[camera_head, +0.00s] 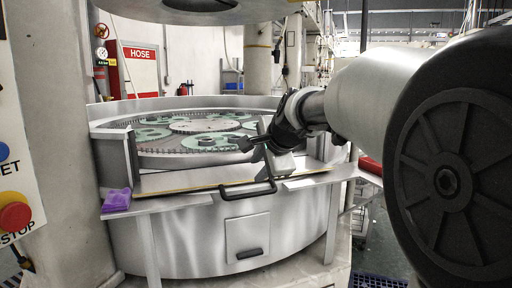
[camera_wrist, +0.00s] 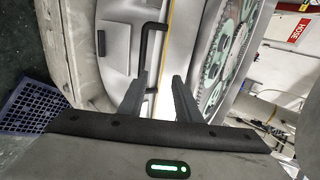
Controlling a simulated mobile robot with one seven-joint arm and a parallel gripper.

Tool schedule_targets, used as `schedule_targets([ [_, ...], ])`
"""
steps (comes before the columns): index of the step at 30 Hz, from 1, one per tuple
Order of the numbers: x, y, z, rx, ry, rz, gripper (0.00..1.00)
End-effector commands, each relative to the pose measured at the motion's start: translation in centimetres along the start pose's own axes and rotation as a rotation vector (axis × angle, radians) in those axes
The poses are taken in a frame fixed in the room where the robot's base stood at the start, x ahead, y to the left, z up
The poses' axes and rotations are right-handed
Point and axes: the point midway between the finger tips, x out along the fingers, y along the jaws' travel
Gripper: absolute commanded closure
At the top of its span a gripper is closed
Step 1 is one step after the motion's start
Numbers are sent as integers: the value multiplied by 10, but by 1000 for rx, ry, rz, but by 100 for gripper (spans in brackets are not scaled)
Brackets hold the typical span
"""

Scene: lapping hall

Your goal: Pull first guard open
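The first guard (camera_head: 195,180) appears to be the pale metal panel with a yellow edge at the front of the round lapping machine. Its black bar handle (camera_head: 247,190) faces forward. In the wrist view the handle (camera_wrist: 145,50) lies beyond my fingertips, partly hidden behind the left finger.
Green carrier discs (camera_head: 205,142) lie inside the machine's rim. A purple cloth (camera_head: 117,200) lies on the front ledge at left. A lower hatch (camera_head: 248,237) has its own dark handle. A red stop button (camera_head: 15,216) is at far left. A blue grate (camera_wrist: 32,104) lies on the floor.

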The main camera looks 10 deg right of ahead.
Motion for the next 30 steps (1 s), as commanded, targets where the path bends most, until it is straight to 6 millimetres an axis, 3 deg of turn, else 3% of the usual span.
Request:
schedule_targets([
  [3,-35,-3,0,1,1,-5,69],
  [12,-95,-2,0,1,1,-2,69],
  [18,-110,0,0,1,0,0,69],
  [27,-112,0,0,1,0,0,69],
  [30,-106,4,-1,4,-4,17,86],
])
